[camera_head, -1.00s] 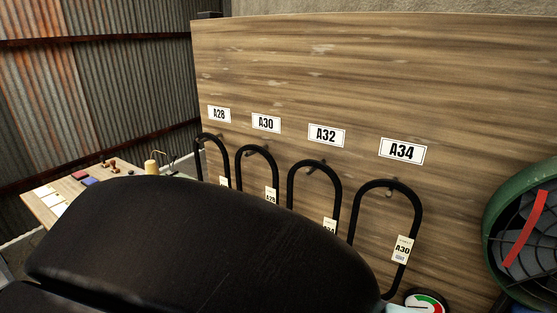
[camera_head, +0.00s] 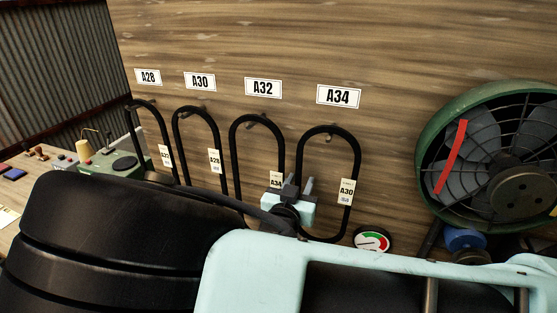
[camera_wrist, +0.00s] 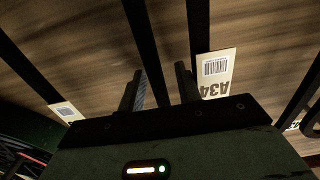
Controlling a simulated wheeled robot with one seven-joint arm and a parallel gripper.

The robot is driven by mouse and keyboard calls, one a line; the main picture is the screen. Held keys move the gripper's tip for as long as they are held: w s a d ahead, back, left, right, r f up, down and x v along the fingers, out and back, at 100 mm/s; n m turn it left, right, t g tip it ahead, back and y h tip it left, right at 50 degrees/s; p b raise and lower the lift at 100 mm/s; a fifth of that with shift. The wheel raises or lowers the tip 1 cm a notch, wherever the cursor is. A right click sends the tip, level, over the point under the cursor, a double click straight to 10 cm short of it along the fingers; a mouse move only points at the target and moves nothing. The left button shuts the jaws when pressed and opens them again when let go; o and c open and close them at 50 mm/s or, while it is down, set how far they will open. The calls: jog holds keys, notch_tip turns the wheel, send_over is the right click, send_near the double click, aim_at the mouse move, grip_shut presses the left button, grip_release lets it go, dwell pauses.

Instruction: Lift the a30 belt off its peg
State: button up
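Several black belts hang from pegs on a wooden board. The belt tagged A30 (camera_head: 357,160) hangs at the far right under the A34 sign (camera_head: 339,95), its tag (camera_head: 346,191) on its right strand. My gripper (camera_head: 299,187) is open at this belt's lower left side. In the wrist view, the belt's left strand (camera_wrist: 146,45) runs between my two fingers (camera_wrist: 161,85); contact cannot be told. The belt tagged A34 (camera_head: 234,150) hangs just left, under the A32 sign (camera_head: 263,88). Its tag (camera_wrist: 216,73) shows upside down beside one finger in the wrist view.
Two more belts hang under the A28 (camera_head: 148,77) and A30 (camera_head: 200,82) signs. A green fan (camera_head: 432,165) stands to the right. A round gauge (camera_head: 371,241) sits below the A30 belt. A table (camera_head: 15,240) with small items is at the left.

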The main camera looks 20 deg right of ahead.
jog(key=shift+w+d, duration=0.2)
jog(key=shift+w, duration=0.05)
grip_shut()
